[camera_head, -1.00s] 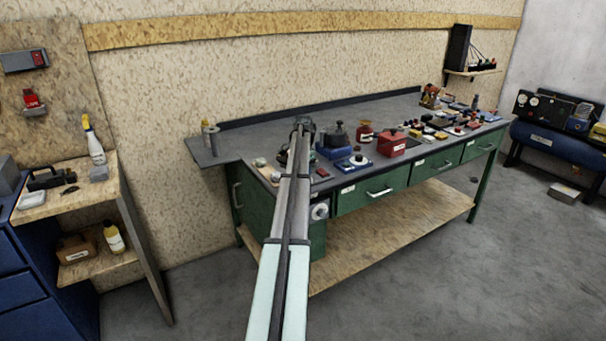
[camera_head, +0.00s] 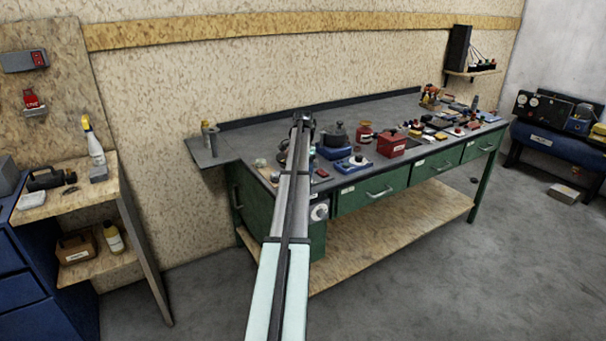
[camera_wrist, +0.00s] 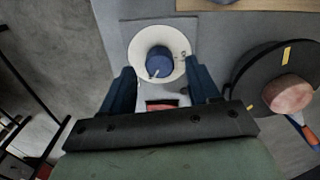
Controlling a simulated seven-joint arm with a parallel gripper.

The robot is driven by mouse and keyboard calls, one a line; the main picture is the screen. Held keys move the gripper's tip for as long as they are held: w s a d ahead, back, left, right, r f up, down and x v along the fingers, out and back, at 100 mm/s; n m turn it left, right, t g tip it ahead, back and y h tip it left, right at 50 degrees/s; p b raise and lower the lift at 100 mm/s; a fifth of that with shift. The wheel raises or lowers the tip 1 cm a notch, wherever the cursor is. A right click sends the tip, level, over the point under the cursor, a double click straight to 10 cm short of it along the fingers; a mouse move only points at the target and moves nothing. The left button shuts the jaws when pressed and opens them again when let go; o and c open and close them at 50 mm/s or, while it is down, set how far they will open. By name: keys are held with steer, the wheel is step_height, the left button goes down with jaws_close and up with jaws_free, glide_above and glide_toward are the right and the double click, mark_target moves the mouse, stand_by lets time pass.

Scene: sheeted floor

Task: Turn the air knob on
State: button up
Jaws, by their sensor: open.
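In the wrist view, a blue round knob (camera_wrist: 159,63) with a pale pointer mark sits on a white round dial (camera_wrist: 137,46) fixed to a grey surface. My gripper (camera_wrist: 160,72) is open, with one dark blue finger on each side of the dial's lower part. The knob lies between the fingertips in the picture; I cannot tell whether they touch it. A red patch shows just below the dial. In the head view, my gripper (camera_head: 303,118) is small and dark at the far end of my arm, over the left part of the bench.
A black round object with a pinkish knob (camera_wrist: 290,94) stands close to the right finger. The green bench (camera_head: 225,128) carries a red box (camera_head: 391,145), a blue-based device (camera_head: 354,163) and several small items. A wooden shelf unit (camera_head: 143,235) stands left.

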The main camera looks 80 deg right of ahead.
step_height(320, 180, up, 12)
stand_by(0.4)
stand_by(0.5)
